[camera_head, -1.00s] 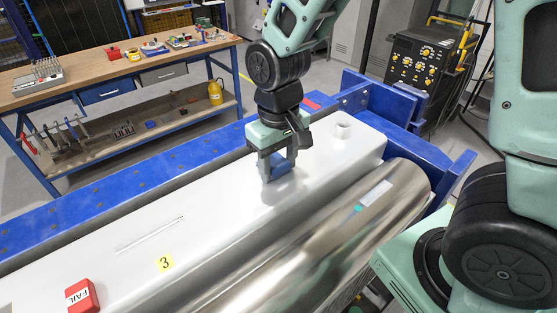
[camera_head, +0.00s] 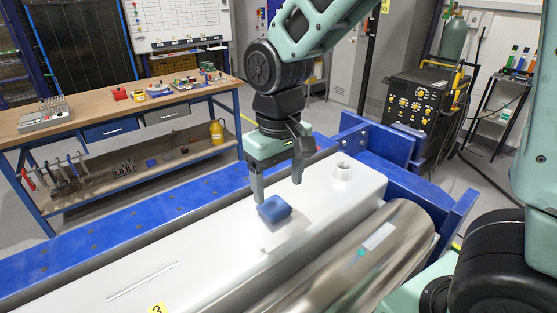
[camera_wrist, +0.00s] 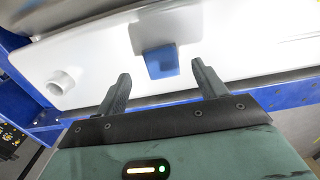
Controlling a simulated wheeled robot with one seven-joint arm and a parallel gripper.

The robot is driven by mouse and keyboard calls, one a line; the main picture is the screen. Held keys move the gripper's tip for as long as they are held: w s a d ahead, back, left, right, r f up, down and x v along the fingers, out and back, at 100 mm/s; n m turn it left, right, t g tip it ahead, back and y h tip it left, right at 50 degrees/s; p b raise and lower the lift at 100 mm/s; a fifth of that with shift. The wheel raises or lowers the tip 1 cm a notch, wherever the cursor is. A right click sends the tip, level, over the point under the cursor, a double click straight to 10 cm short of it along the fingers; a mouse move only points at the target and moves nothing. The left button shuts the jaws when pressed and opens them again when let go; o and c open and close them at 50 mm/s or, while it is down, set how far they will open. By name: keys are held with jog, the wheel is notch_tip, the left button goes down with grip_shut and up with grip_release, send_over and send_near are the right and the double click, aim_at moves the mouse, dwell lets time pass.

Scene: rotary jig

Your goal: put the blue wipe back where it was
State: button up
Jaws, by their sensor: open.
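The blue wipe (camera_head: 274,209) is a small blue block-like pad on the white top of the long jig part (camera_head: 215,248). It also shows in the wrist view (camera_wrist: 161,62), ahead of and between the fingertips. My gripper (camera_head: 278,190) is open and empty, with its fingers just above and behind the wipe. In the wrist view the two fingers (camera_wrist: 163,72) are spread wide and apart from the wipe. The wipe's underside is hidden.
A white ring-like fitting (camera_head: 342,171) stands on the part's far right end. A shiny metal cylinder (camera_head: 345,265) lies along its front side. A blue frame (camera_head: 100,242) runs behind. A workbench (camera_head: 130,105) stands at the back left.

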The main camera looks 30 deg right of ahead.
aim_at(278, 209)
notch_tip(278, 209, up, 6)
jog(key=s+a+f+n, duration=0.2)
jog(key=s, duration=0.3)
jog(key=s+a+f+n, duration=0.1)
jog(key=s+a+f, duration=0.1)
jog(key=s, duration=0.3)
jog(key=s+a+f+n, duration=0.2)
jog(key=s+f, duration=0.2)
jog(key=s, duration=0.1)
jog(key=shift+s+a+f+n+y+b, duration=0.1)
jog(key=shift+s+a+n+y+b, duration=0.2)
jog(key=shift+a, duration=0.05)
jog(key=shift+s, duration=0.1)
